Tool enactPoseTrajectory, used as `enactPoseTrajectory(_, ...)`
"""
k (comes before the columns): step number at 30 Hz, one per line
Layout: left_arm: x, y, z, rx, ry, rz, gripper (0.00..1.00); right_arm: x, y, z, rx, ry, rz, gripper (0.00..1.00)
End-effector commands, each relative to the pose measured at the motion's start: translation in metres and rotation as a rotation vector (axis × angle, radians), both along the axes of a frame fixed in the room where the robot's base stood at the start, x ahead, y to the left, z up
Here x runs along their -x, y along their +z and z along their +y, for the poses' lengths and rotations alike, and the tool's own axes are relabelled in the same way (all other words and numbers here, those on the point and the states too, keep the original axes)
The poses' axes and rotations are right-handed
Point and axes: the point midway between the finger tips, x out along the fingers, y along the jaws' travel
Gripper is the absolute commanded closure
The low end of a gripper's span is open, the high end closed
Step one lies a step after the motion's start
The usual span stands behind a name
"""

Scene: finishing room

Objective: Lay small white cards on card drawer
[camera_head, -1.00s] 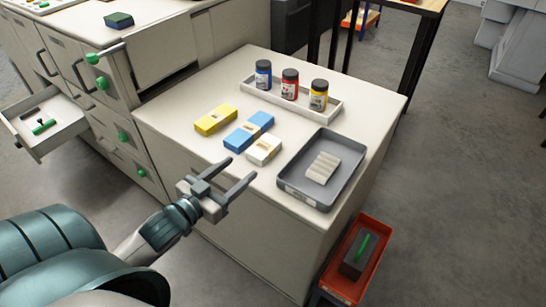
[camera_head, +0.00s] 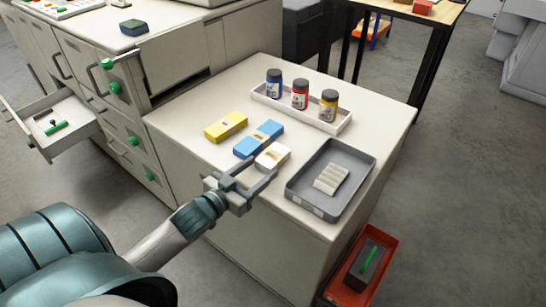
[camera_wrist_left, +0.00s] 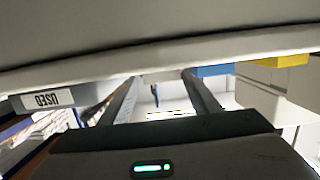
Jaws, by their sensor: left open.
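The small white cards (camera_head: 273,154) form a banded stack on the light cabinet top, at the near end of a row with blue and yellow stacks. My left gripper (camera_head: 256,169) is open, its fingertips at the near side of the white stack. In the left wrist view the gripper (camera_wrist_left: 160,80) points at a pale end (camera_wrist_left: 158,76) between its fingertips; I cannot tell whether they touch it. An open drawer (camera_head: 60,142) at the left, which may be the card drawer, holds a green-handled item and a small dark piece. My right gripper is not in view.
A grey tray (camera_head: 298,201) with pale ribbed pieces stands right of the stacks. A white tray (camera_head: 338,127) holds three jars behind. Yellow (camera_head: 226,126) and blue (camera_head: 246,146) stacks lie close by. A red bin (camera_head: 346,296) stands below at the right.

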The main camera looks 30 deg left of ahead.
Motion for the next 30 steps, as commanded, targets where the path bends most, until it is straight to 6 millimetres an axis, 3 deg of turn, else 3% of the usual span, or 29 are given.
enactPoseTrajectory(6, -0.034, -0.003, -0.002, 0.0, 0.0, -0.002, 0.44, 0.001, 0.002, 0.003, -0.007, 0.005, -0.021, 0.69)
enactPoseTrajectory(12, -0.055, -0.007, -0.004, 0.0, 0.0, -0.001, 0.44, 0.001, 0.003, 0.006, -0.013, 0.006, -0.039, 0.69)
enactPoseTrajectory(30, -0.067, -0.006, -0.005, 0.0, 0.0, -0.001, 0.44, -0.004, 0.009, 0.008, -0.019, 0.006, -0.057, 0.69)
